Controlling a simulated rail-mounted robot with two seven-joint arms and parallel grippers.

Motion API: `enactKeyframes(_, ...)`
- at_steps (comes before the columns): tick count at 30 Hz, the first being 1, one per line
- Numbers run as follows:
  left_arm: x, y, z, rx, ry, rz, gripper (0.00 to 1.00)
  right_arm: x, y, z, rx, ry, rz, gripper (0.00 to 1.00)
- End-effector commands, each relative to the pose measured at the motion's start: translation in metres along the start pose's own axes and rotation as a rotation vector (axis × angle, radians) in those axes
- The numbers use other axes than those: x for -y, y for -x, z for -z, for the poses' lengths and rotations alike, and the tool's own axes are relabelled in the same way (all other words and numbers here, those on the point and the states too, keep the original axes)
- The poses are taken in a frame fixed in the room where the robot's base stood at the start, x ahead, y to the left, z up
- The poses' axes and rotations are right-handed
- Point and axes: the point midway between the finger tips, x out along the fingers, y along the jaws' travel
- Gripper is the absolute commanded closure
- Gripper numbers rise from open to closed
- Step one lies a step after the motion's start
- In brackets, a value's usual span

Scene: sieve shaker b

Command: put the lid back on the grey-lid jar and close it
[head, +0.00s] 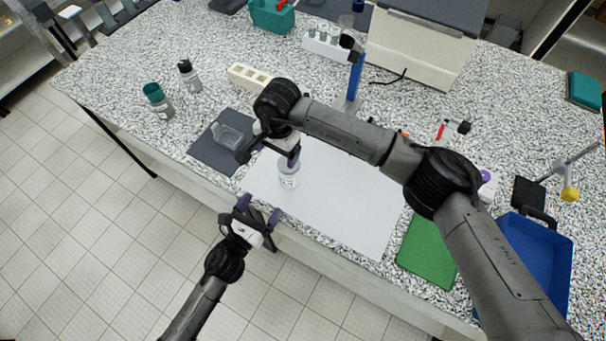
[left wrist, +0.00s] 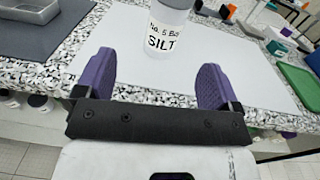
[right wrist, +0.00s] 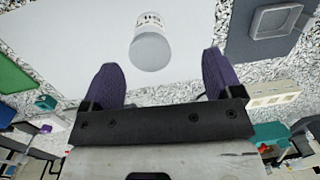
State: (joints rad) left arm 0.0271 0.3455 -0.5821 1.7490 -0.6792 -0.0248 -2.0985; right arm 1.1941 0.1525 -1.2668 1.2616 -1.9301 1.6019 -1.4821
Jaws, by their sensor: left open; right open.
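A small jar (head: 288,176) with a white label reading "SILT" stands upright on the white mat (head: 345,200); it also shows in the left wrist view (left wrist: 166,35). In the right wrist view its round top (right wrist: 150,53) is smooth and grey, apparently the grey lid; I cannot tell if it is closed. My right gripper (head: 278,152) is open and empty, just above and behind the jar in the head view, not touching it. My left gripper (head: 259,209) is open and empty, in front of the table edge, its fingers pointing toward the jar from below.
A teal-lidded jar (head: 156,100) and a black-capped bottle (head: 189,75) stand farther left. A blue stand (head: 354,80) is behind. A green mat (head: 427,248) and blue tray (head: 540,262) lie right.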

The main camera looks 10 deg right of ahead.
Motion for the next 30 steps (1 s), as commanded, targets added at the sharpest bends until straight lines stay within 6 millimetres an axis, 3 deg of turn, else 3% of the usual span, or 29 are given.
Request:
enactKeyframes(6,0.001,-0.002,0.005,0.006,-0.059,0.026,0.12,-0.007,0.005,0.018,-0.072,0.012,-0.062,0.15)
enactKeyframes(20,0.002,-0.005,0.005,0.007,-0.063,0.029,0.12,-0.008,0.006,0.019,-0.077,0.013,-0.067,0.15)
enactKeyframes(26,0.003,-0.025,0.004,0.009,-0.06,0.028,0.12,-0.008,0.005,0.019,-0.077,0.013,-0.067,0.15)
enactKeyframes(30,0.003,-0.05,0.004,0.009,-0.061,0.028,0.12,-0.008,0.005,0.019,-0.076,0.013,-0.067,0.15)
